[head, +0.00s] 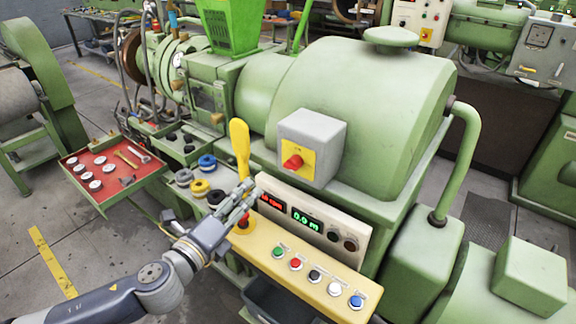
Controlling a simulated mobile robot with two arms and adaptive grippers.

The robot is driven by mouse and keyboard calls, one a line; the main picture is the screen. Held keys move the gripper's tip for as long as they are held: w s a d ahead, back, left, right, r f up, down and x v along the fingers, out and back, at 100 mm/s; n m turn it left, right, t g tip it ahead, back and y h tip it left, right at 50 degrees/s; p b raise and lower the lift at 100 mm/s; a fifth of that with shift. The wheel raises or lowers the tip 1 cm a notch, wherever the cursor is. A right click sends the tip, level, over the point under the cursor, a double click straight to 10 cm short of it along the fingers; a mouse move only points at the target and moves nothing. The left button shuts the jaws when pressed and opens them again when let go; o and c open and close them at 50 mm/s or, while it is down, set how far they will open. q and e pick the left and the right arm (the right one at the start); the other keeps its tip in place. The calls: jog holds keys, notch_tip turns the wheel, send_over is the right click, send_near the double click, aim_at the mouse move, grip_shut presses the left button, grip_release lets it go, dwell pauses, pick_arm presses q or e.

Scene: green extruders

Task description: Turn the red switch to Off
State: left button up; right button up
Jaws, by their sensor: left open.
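The red switch (293,162) is a red rotary knob on a yellow plate, on the front of a grey box (319,135) fixed to the green extruder (350,95). Any position marking on it is too small to read. My left gripper (245,191) is open and empty, below and to the left of the switch, in front of the machine and apart from the knob. Its fingers point up and to the right, near the left end of the display panel. My right gripper is not in view.
A yellow lever (239,145) stands just behind my left gripper. The display panel (313,219) and a yellow button panel (300,270) lie below the switch. A red tray (107,171) with gauges and tools juts out at the left. Space before the switch looks clear.

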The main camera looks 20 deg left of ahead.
aim_at(288, 169)
pick_arm(q)
jog(key=w+d+r+m+h+p, duration=0.1)
jog(key=w+d+m, duration=0.1)
jog(key=w+d+r+m+h+p, duration=0.1)
jog(key=w+d+m+p, duration=0.1)
jog(key=w+m, duration=0.1)
jog(key=w+d+r+m+h+p, duration=0.1)
jog(key=w+d+m+h+p, duration=0.1)
jog(key=w+d, duration=0.1)
jog(key=shift+w+d+r+m+g, duration=0.1)
jog(key=shift+w+r+m+g, duration=0.1)
jog(key=shift+r+m+g, duration=0.15)
jog(key=shift+w+d, duration=0.15)
jog(key=shift+w, duration=0.25)
jog(key=shift+f, duration=0.1)
jog(key=c, duration=1.1)
